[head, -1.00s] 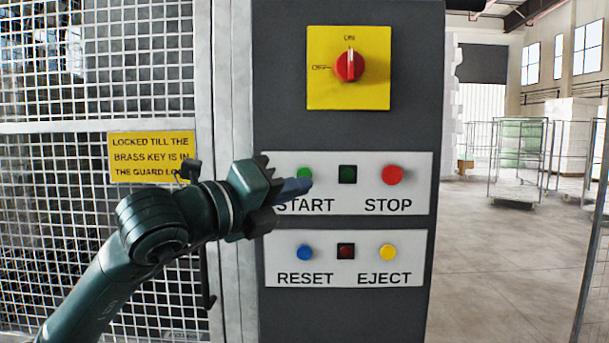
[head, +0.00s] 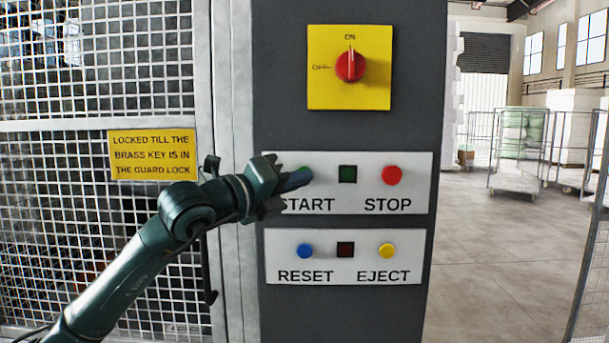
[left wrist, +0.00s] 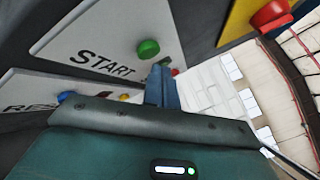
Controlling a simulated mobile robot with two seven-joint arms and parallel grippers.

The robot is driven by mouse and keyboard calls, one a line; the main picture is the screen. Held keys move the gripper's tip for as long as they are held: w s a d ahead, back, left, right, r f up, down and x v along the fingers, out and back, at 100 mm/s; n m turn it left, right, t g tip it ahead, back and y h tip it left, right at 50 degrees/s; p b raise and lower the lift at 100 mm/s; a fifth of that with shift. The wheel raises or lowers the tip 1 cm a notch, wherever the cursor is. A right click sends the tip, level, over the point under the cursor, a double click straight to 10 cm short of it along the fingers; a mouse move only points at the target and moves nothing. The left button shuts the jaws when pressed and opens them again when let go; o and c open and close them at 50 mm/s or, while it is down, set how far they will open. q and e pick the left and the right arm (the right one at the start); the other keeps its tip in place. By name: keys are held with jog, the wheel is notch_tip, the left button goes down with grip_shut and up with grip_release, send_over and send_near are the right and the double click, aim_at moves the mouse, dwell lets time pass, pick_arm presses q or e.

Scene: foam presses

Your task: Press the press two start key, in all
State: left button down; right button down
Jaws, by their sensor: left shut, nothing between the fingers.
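The green START key (head: 304,171) is on the white upper plate of the grey press panel, partly hidden by my fingers in the head view. It shows clearly in the left wrist view (left wrist: 148,48), just beyond and left of the fingertips. My left gripper (head: 299,179) is shut and empty, its tips over the lower part of the key in the head view. In the left wrist view the left gripper (left wrist: 161,75) shows a gap in the picture between tips and key; whether they touch I cannot tell. My right gripper is in neither view.
A red STOP button (head: 391,175) and a dark green lamp (head: 347,174) share the plate. Below are the blue RESET (head: 305,251) and yellow EJECT (head: 387,251) buttons. The red rotary switch (head: 350,64) points to ON. A mesh guard (head: 95,60) stands left.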

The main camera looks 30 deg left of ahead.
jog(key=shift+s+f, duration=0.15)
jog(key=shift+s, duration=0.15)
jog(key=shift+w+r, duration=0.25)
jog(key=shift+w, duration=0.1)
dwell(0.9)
pick_arm(q)
jog(key=shift+w+a, duration=0.25)
jog(key=shift+w, duration=0.1)
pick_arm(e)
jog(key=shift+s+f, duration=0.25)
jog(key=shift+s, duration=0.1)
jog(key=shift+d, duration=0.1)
